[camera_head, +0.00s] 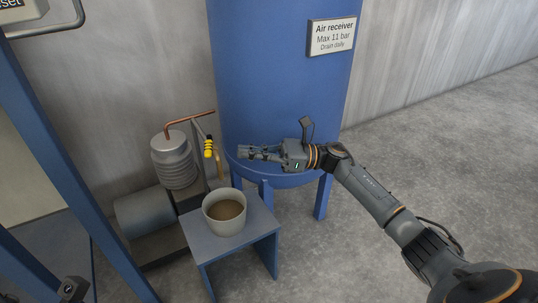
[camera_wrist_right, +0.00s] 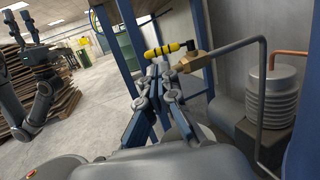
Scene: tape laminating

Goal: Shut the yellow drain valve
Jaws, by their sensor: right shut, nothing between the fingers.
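The yellow valve handle (camera_head: 208,147) has dark bands and stands left of the blue tank in the head view. In the right wrist view the handle (camera_wrist_right: 162,50) points left from a brass valve body (camera_wrist_right: 191,62) on a bent grey pipe. A brass outlet (camera_head: 219,170) hangs below the handle, above the bucket. My right gripper (camera_head: 243,152) is shut and empty, right of the handle with a gap between in the head view. In the wrist view its fingertips (camera_wrist_right: 157,68) appear just below the handle.
A bucket (camera_head: 225,214) of brown liquid stands on a small grey-blue stand (camera_head: 260,222). The blue air receiver (camera_head: 280,70) is behind my right gripper. A ribbed grey cylinder (camera_head: 174,160) with a copper pipe (camera_head: 188,122) stands left. Blue posts (camera_head: 70,170) bound the left side.

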